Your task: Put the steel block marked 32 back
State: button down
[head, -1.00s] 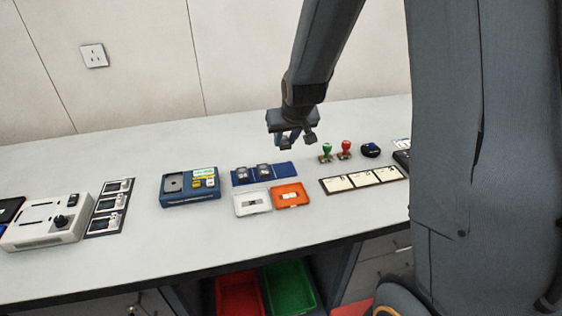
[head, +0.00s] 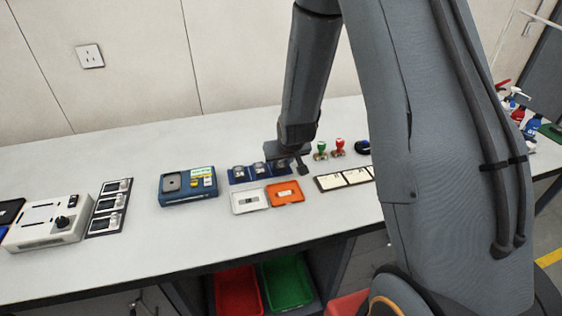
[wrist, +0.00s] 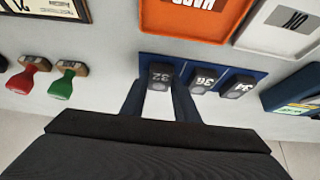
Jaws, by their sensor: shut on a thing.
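The steel block marked 32 (wrist: 161,76) is between my gripper's fingers (wrist: 160,100) in the wrist view, its number facing up. It stands at the end place of the blue rack (wrist: 184,62), in line with block 36 (wrist: 203,80) and block 34 (wrist: 238,87). In the head view my gripper (head: 287,168) is low over the right end of the rack (head: 240,181) and partly hides it. My gripper is shut on block 32. Whether the block is fully seated cannot be seen.
A white tray (head: 238,209) and an orange tray (head: 296,199) lie in front of the rack. Green (head: 320,151) and red (head: 338,147) stamps stand to its right. A blue device (head: 206,194) is to its left. The bench behind is clear.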

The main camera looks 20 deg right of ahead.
jog(key=shift+f, duration=0.1)
jog(key=c, duration=1.4)
grip_release()
